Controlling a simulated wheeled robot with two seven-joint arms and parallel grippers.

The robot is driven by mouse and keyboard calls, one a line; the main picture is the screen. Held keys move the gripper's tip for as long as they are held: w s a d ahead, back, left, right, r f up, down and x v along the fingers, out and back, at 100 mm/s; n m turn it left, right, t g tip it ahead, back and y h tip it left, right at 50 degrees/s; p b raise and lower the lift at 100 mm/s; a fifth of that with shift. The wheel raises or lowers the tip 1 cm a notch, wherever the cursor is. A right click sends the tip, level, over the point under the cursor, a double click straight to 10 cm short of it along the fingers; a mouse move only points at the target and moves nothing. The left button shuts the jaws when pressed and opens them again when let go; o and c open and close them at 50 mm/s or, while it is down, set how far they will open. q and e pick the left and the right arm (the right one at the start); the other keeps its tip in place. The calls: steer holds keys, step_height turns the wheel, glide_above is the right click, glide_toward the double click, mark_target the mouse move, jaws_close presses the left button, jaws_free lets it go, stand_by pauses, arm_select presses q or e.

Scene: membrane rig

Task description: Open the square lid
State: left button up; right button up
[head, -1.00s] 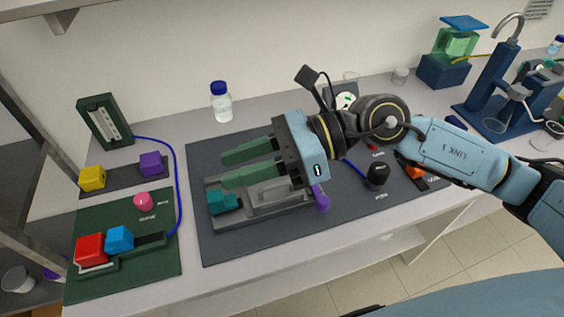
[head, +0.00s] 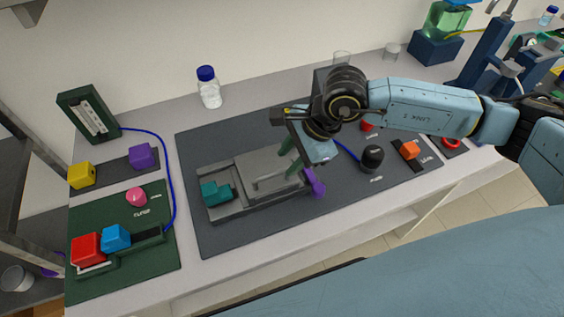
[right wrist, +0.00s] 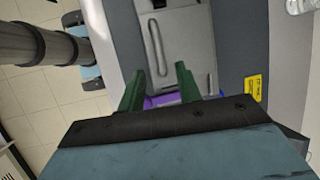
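The grey square lid (head: 262,172) lies flat and closed on the grey rig (head: 238,211), with a raised bar handle (head: 270,183) on top. A purple latch piece (head: 315,182) sits at the rig's right end, and a teal block (head: 216,193) at its left end. My right gripper (head: 293,160) points down at the lid's right end, beside the purple piece. In the right wrist view its green fingers (right wrist: 159,78) are apart. The purple piece (right wrist: 160,100) shows between and below them; contact cannot be told. The lid (right wrist: 180,45) lies ahead of the fingers. My left gripper is out of view.
The rig stands on a dark mat (head: 200,150). A black knob (head: 372,157) and an orange block (head: 409,149) stand to its right. A green panel (head: 80,220) with red and blue blocks is at left. A blue-capped bottle (head: 208,88) stands behind.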

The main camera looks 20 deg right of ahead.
mark_target(278, 172)
steer(key=shift+x, duration=2.1)
steer(key=shift+c, duration=0.2)
jaws_close()
